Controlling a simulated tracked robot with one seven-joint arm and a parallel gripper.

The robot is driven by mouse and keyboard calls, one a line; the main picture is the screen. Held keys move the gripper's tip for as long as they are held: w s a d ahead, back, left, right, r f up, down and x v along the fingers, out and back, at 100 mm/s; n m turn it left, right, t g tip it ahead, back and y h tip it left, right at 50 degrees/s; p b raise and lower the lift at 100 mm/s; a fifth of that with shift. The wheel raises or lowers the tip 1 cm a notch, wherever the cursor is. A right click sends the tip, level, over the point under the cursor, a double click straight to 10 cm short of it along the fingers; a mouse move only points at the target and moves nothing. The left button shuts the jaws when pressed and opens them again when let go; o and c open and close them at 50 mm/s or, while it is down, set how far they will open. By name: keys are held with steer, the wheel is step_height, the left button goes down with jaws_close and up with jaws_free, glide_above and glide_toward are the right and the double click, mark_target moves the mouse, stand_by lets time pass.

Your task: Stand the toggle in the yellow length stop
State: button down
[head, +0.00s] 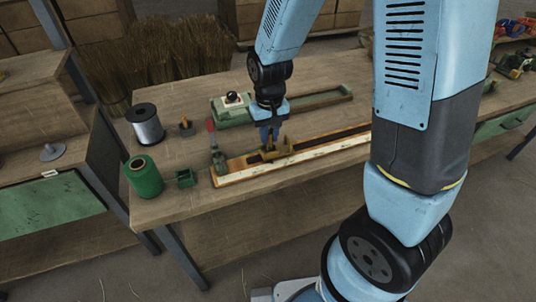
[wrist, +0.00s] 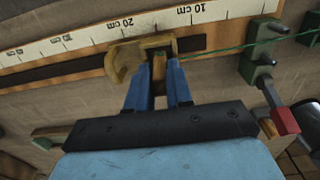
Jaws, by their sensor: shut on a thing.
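The yellow length stop (head: 285,147) sits on the wooden measuring board, and it shows in the wrist view (wrist: 124,62) near the 20 cm mark. My gripper (head: 268,146) points down at the stop. In the wrist view its two blue fingers (wrist: 159,66) are close together at the stop's right part, shut on the small toggle (wrist: 159,68), which is mostly hidden between them. A green cord (wrist: 222,48) runs from the fingers right to a green clamp (wrist: 262,52). I cannot tell whether the toggle rests in the stop.
The printed scale (head: 300,160) runs along the board's near edge. A green post with a red lever (head: 210,126) stands at its left end. A green spool (head: 144,176), a silver wire spool (head: 146,125) and a small green box (head: 186,177) stand left.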

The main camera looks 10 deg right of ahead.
steer(key=shift+f, duration=0.95)
steer(key=c, duration=0.9)
jaws_free()
steer(key=shift+c, duration=0.2)
step_height(320, 180, up, 14)
steer(key=shift+f, duration=0.15)
